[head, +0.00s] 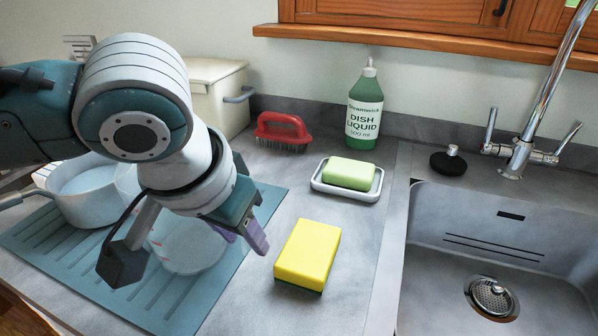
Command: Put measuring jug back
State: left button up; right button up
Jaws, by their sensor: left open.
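A clear measuring jug (190,258) with faint red markings sits on the blue-green ribbed drying mat (165,300). My left arm covers its upper part, so its rim and handle are hard to make out. My left gripper (252,238) is over the right side of the jug, with its purple fingertips pointing down and right. It is open, and I see nothing held between its fingers. I cannot tell whether it touches the jug. My right gripper is not in view.
A white pan (85,190) stands on the mat's left part. A yellow sponge (307,255), green soap (348,173) in a white dish (346,190), a red brush (282,130) and a dish liquid bottle (364,110) stand right of the mat. The sink (480,235) is at right.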

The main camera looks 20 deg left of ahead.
pick_arm(q)
jog(key=shift+r, duration=0.25)
jog(key=p+v, duration=0.3)
jog(key=v, duration=0.9)
jog(key=s+d+f+m+h, duration=0.2)
jog(key=s+d+f+h, duration=0.15)
jog(key=s+d, duration=0.25)
jog(key=s+a+f+n+y, duration=0.1)
jog(key=s+a+f+y, duration=0.2)
jog(key=s+a, duration=0.6)
notch_tip(320, 180, down, 3)
jog(key=shift+r+n+g, duration=0.15)
jog(key=shift+n+g, duration=0.15)
jog(key=shift+g, duration=0.1)
jog(key=shift+y, duration=0.25)
